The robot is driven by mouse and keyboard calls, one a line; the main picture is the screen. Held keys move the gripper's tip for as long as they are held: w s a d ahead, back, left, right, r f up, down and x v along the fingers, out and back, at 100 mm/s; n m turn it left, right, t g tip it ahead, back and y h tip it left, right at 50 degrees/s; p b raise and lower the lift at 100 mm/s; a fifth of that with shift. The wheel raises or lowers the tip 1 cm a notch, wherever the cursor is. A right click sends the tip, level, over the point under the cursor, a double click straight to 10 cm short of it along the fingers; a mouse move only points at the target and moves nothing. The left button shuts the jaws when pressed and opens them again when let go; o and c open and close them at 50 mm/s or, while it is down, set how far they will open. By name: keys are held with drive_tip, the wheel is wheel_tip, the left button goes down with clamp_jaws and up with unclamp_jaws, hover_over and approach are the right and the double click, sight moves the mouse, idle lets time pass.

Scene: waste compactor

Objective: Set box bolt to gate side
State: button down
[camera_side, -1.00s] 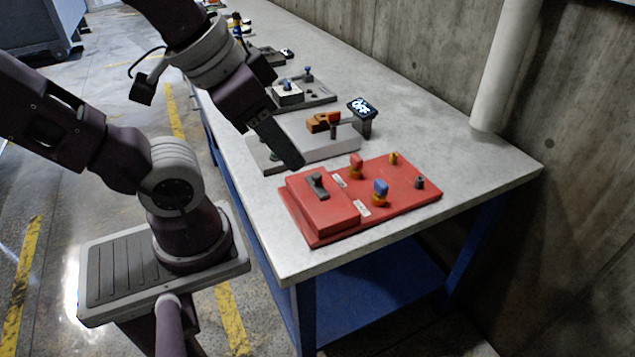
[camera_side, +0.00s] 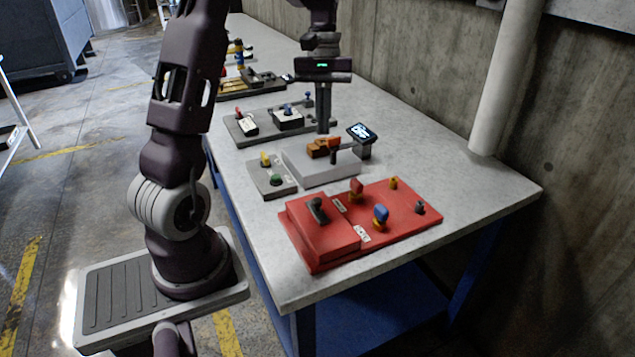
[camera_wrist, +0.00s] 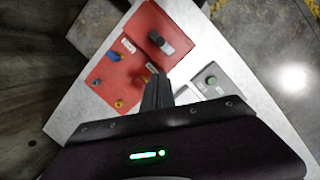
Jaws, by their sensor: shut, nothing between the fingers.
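A dark grey bolt handle (camera_side: 318,211) sits on the raised box (camera_side: 322,240) of the red panel (camera_side: 405,228). The handle also shows in the wrist view (camera_wrist: 161,42). Two white labels (camera_side: 361,234) lie along the box's right side; their lettering is too small to read. My gripper (camera_side: 323,131) is shut and empty. It points down just behind the orange-brown piece on the grey box, well apart from the red panel. Whether its tips touch anything there is unclear. In the wrist view its shut fingers (camera_wrist: 157,90) point toward the red panel.
The red panel carries a blue knob (camera_side: 381,214), an orange-red knob (camera_side: 356,188) and a yellow post (camera_side: 393,182). Behind it are the orange-brown piece (camera_side: 318,150), a small screen (camera_side: 361,133) and a green button (camera_side: 275,180). The table's near right corner is clear.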

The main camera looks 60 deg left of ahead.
sight(317, 207)
drive_tip(key=a+f+n, duration=0.1)
drive_tip(key=a+f, duration=0.1)
drive_tip(key=a, duration=0.1)
drive_tip(key=shift+w+f+h, duration=0.1)
drive_tip(key=shift+f+h, duration=0.2)
drive_tip(key=x, duration=0.9)
drive_tip(key=shift+s+d+f, duration=0.1)
drive_tip(key=shift+s+f, duration=0.05)
drive_tip(key=shift+s, duration=0.1)
drive_tip(key=d, duration=0.1)
drive_tip(key=s+d+f, duration=0.1)
drive_tip(key=d, duration=0.1)
drive_tip(key=shift+s+f, duration=0.1)
drive_tip(key=shift+s, duration=0.15)
drive_tip(key=shift+s+d, duration=0.15)
drive_tip(key=shift+d, duration=0.2)
